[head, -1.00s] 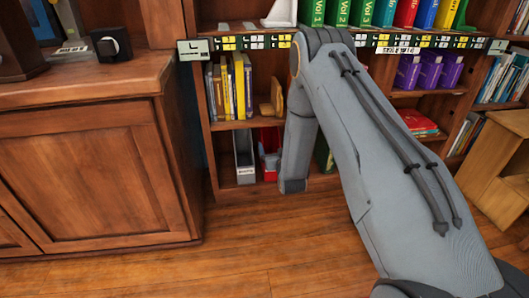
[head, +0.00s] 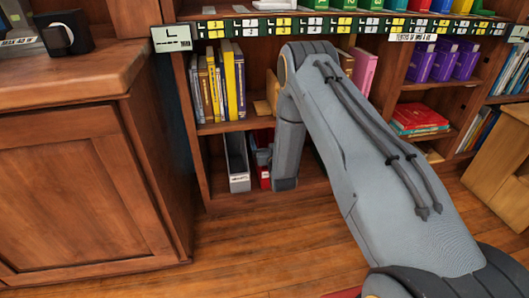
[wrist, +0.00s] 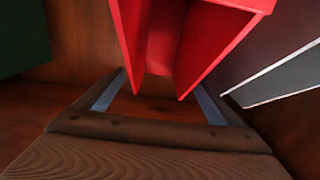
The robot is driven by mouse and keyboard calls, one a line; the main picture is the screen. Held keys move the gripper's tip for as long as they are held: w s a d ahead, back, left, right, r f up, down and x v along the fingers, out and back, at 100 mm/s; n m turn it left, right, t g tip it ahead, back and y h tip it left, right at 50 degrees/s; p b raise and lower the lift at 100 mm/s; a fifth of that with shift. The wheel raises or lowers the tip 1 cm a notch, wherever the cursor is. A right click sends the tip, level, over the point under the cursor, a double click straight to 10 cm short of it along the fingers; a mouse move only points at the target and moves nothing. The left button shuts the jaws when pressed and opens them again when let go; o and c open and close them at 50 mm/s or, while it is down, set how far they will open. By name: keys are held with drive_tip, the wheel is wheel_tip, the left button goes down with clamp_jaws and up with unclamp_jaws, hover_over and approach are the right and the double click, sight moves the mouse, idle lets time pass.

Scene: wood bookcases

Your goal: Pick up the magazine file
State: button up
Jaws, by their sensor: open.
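A red magazine file (head: 265,179) stands on the bottom shelf of the bookcase, mostly hidden in the head view by my arm and gripper. In the wrist view the red file (wrist: 190,40) fills the upper middle, with its open hollow side facing me. My gripper (wrist: 160,82) is open, its two fingers apart, with the near end of the red file lying between them in the picture. I cannot tell whether either finger touches it. A grey magazine file (head: 237,162) with a white label stands just left of the red one; it also shows at the right of the wrist view (wrist: 275,78).
A dark green object (wrist: 22,35) is at the left of the wrist view. The shelf with yellow and dark books (head: 228,85) lies just above the files. A wooden cabinet (head: 85,185) stands at left. Wood floor (head: 250,250) is clear in front.

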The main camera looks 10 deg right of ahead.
drive_tip(key=shift+w+a+b, duration=0.1)
drive_tip(key=shift+w+b, duration=1.45)
drive_tip(key=shift+w, duration=1.2)
drive_tip(key=c, duration=1.6)
drive_tip(key=shift+c, duration=0.7)
drive_tip(key=shift+r, duration=0.2)
drive_tip(key=shift+c, duration=0.2)
